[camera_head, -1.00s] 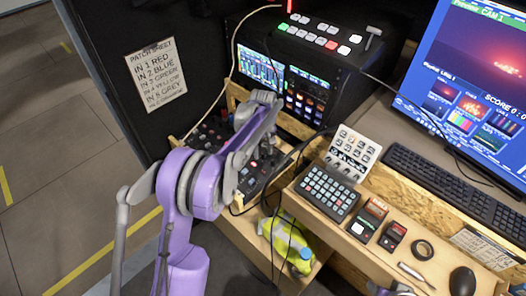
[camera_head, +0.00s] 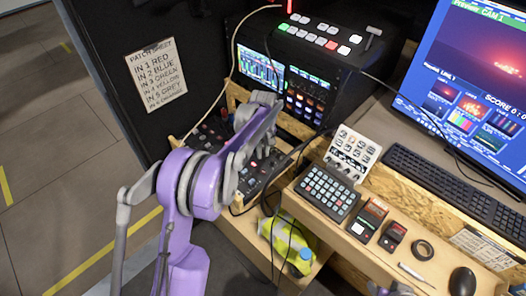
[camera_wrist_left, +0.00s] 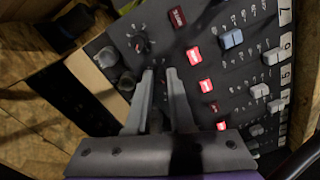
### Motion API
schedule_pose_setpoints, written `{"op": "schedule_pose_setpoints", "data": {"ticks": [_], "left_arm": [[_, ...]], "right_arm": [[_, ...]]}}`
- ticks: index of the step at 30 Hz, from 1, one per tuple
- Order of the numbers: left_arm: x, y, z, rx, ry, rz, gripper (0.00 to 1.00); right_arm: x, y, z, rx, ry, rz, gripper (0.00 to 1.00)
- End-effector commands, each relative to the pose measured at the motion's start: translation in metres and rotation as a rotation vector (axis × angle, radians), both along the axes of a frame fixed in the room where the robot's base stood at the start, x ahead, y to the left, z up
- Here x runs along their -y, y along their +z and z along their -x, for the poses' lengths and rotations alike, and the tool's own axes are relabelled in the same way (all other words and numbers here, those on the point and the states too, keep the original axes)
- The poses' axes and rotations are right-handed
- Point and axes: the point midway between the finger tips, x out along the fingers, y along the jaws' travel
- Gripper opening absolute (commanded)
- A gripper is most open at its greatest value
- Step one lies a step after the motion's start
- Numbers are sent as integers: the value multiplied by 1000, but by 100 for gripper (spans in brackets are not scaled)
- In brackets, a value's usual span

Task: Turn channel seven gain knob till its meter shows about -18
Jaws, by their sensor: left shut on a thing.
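The dark audio mixer (camera_wrist_left: 245,70) fills the right of the left wrist view, with rows of knobs, lit red buttons, faders and numbered labels. The label seven (camera_wrist_left: 285,17) is at its top right. My left gripper (camera_wrist_left: 161,72) is shut on a small knob, mostly hidden between its fingertips; I cannot tell its row for sure. A larger black knob (camera_wrist_left: 142,42) stands just beyond the fingertips. In the head view my left gripper reaches down to the mixer (camera_head: 210,135) and hides part of it. The meter screen (camera_head: 261,70) shows coloured bars, too small to read.
A black rack (camera_head: 330,65) stands behind the mixer. Cables hang over the shelf edge beside a yellow-green item (camera_head: 287,236). A grey shape at the bottom edge may be my right gripper.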

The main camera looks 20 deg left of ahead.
Motion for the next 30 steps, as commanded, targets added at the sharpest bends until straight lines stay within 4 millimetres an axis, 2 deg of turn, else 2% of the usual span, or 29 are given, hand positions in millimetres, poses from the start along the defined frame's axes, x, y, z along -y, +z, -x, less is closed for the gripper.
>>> {"op": "schedule_pose_setpoints", "data": {"ticks": [11,30], "left_arm": [[0,0,0,0,-195,0,0],[0,0,0,0,-798,0,0]], "right_arm": [[0,-6,1,-3,0,0,50],[0,-18,4,-8,0,0,50]]}}
